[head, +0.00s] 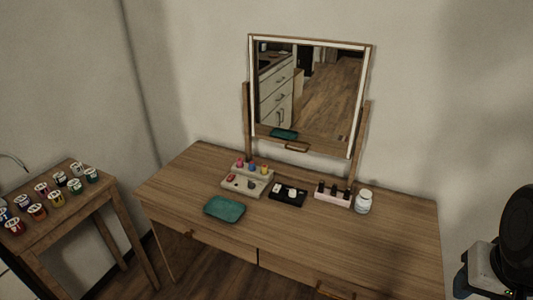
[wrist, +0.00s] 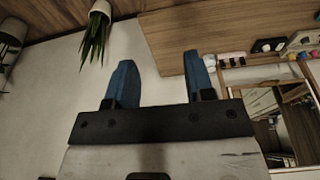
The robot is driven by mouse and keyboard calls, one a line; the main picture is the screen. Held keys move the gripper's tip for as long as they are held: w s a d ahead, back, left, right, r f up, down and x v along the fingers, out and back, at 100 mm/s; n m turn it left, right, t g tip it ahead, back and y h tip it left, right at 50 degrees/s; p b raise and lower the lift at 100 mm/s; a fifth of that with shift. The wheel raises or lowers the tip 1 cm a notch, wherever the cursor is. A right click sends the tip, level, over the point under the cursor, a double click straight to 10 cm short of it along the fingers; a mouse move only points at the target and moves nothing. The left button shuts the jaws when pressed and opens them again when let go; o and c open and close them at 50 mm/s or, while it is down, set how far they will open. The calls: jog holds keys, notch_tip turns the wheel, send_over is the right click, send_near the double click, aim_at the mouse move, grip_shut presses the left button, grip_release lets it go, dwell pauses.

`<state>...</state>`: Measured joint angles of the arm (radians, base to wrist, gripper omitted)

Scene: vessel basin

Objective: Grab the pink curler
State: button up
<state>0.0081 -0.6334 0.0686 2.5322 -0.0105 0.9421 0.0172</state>
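A small pink item (head: 240,162), which looks like the pink curler, stands at the left of a row on the back step of a pale holder (head: 238,187) on the wooden dressing table. A blue one (head: 252,167) and an orange one (head: 265,168) stand beside it. My gripper (wrist: 157,60) shows in the wrist view with its two blue fingers wide apart and nothing between them. It is well away from the holder, off toward the right of the table.
A teal tray (head: 224,208), a black case (head: 288,197), a pink-white rack of dark bottles (head: 333,195) and a white jar (head: 363,201) are on the table. A framed mirror (head: 310,95) stands behind. A side table (head: 62,215) holds several paint jars. The table's front right is clear.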

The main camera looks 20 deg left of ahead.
jog(key=shift+o, duration=0.6)
jog(key=shift+w, duration=0.1)
